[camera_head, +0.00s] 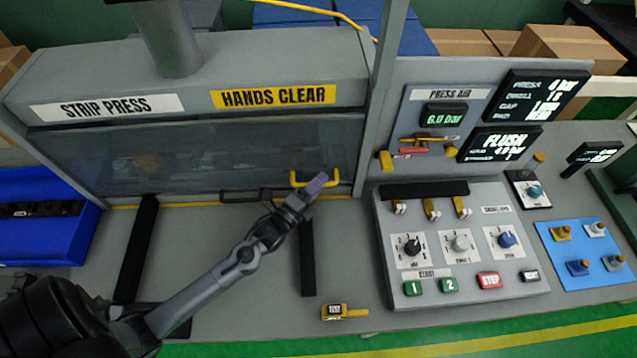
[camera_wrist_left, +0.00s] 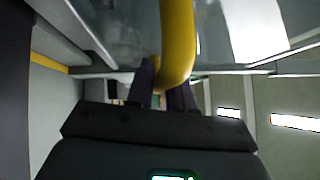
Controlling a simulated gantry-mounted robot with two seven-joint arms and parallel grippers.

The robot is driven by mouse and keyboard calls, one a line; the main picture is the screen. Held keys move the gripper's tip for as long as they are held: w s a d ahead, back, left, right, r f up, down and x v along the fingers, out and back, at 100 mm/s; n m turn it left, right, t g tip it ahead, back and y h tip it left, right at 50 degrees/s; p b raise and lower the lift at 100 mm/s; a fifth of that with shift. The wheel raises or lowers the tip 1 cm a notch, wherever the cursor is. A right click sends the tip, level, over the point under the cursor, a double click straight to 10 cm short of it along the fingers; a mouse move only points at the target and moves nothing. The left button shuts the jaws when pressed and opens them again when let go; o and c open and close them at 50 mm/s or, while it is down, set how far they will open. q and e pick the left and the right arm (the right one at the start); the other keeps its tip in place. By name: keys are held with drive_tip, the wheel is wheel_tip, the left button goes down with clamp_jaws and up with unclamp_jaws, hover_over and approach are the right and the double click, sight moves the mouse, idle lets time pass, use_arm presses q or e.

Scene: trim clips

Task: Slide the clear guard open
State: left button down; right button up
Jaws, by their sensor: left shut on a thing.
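The clear guard (camera_head: 200,155) is a see-through panel across the front of the strip press, below the HANDS CLEAR label. It reaches down close to the bench top. A yellow handle (camera_head: 335,178) sits at its lower right. My left gripper (camera_head: 316,184) is at this handle. In the left wrist view, the fingers of my left gripper (camera_wrist_left: 168,95) are shut on the yellow handle (camera_wrist_left: 177,45). The guard also shows behind the handle in that view (camera_wrist_left: 125,30). My right gripper is in neither view.
A grey control panel (camera_head: 470,265) with knobs and buttons stands right of the press. Black rails (camera_head: 307,258) lie on the bench. A small yellow device (camera_head: 343,312) lies near the front edge. A blue bin (camera_head: 40,225) is at left, a blue plate (camera_head: 580,252) at right.

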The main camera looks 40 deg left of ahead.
use_arm(q)
drive_tip(key=shift+r, duration=0.1)
wheel_tip(320, 180, up, 19)
drive_tip(key=p, duration=1.5)
drive_tip(key=shift+p, duration=0.4)
drive_tip(key=c, duration=1.1)
unclamp_jaws()
drive_tip(key=s+f+b, duration=0.1)
drive_tip(key=s+b, duration=0.2)
drive_tip(key=s, duration=0.7)
drive_tip(key=shift+s+a+f, duration=0.15)
drive_tip(key=shift+s+f, duration=0.15)
drive_tip(key=shift+s, duration=0.05)
